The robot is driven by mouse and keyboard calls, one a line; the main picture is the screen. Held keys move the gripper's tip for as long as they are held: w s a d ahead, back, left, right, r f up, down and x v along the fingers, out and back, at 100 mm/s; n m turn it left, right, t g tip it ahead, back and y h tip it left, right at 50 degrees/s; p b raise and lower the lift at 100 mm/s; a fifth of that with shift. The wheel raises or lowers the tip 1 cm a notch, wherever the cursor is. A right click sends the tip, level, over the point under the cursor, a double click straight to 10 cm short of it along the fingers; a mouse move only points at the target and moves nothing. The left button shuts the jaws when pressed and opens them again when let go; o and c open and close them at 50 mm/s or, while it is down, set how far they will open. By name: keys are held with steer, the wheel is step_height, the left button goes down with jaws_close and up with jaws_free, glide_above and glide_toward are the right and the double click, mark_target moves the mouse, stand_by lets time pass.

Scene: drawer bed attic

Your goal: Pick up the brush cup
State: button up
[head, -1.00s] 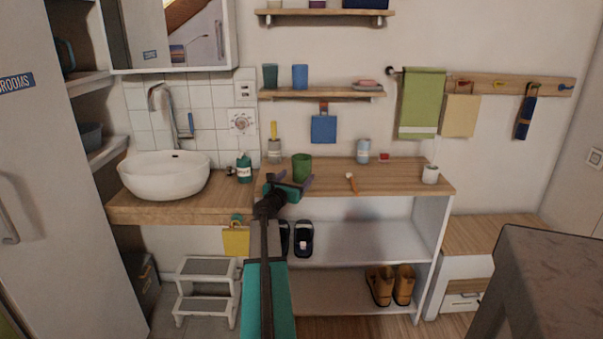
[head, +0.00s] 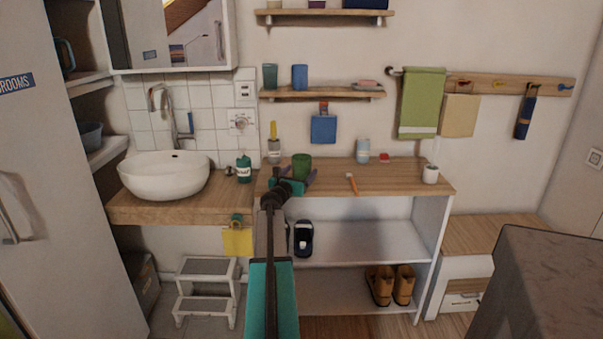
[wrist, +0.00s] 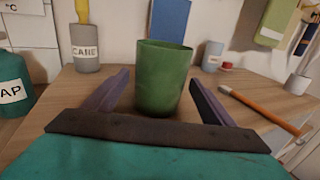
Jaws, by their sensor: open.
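The plain green cup, which appears to be the brush cup, stands upright on the wooden counter in the head view (head: 301,166). It fills the middle of the wrist view (wrist: 163,80) and looks empty, though its inside is barely visible. My gripper (head: 293,181) is open, low over the counter at the cup's near side. In the wrist view, the fingers of my gripper (wrist: 160,78) reach forward on the cup's left and right, with a visible gap on each side. The cup's lower front is close to the palm bar.
A grey CARE holder (wrist: 86,48) with a yellow handle stands behind left, and a green soap bottle (head: 244,168) farther left. An orange-handled brush (wrist: 262,110) lies to the right.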

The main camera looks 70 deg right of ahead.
mark_target(298, 165)
stand_by(0.4)
steer(key=c, duration=1.3)
steer(key=shift+r, duration=0.35)
steer(key=shift+c, duration=0.2)
steer(key=shift+r+p, duration=0.35)
steer(key=shift+r, duration=1.15)
steer(key=s+a, duration=0.2)
steer(key=a, duration=0.5)
steer(key=s+a+r, duration=0.1)
steer(key=s+a, duration=0.2)
steer(key=a, duration=0.4)
steer(key=shift+s+a+r, duration=0.15)
steer(key=shift+s+a, duration=0.1)
steer(key=shift+a, duration=0.1)
steer(key=shift+a, duration=0.15)
